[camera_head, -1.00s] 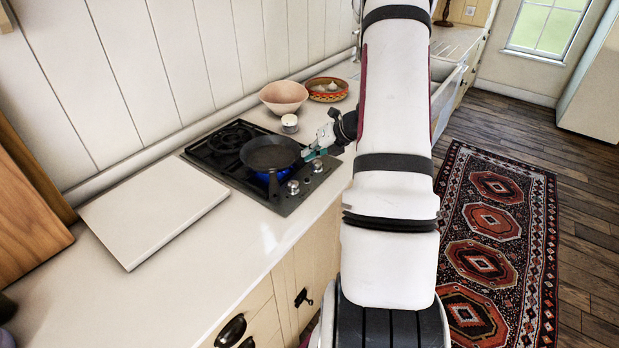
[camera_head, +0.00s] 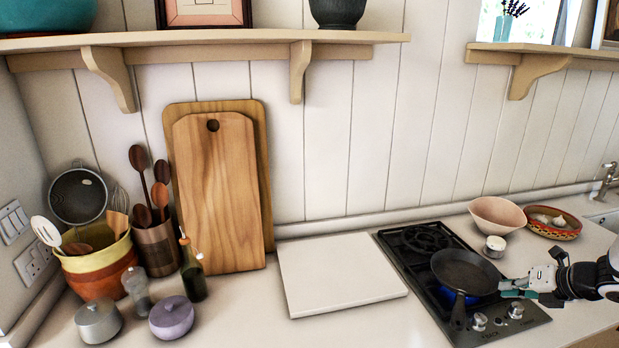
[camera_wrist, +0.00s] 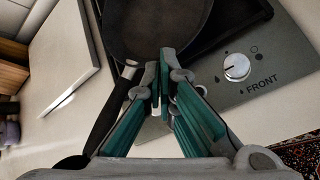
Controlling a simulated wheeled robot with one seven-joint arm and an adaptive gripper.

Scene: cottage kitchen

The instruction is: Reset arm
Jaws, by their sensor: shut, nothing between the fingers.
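My gripper (camera_head: 522,287) is at the right of the head view, beside the front right of the stove and close to the frying pan. Its fingers are shut and empty. In the wrist view my gripper (camera_wrist: 158,72) shows its teal fingers closed together, with the dark pan (camera_wrist: 155,25) just beyond the tips. I cannot tell from the views whether the tips touch the pan. My forearm runs out of the head view at the right edge.
The dark frying pan (camera_head: 465,271) sits on a black gas stove (camera_head: 415,246) with a blue flame under it. A white board (camera_head: 338,272) lies left of the stove. A pink bowl (camera_head: 498,221), a small white jar (camera_head: 495,247) and a patterned bowl (camera_head: 553,224) stand behind.

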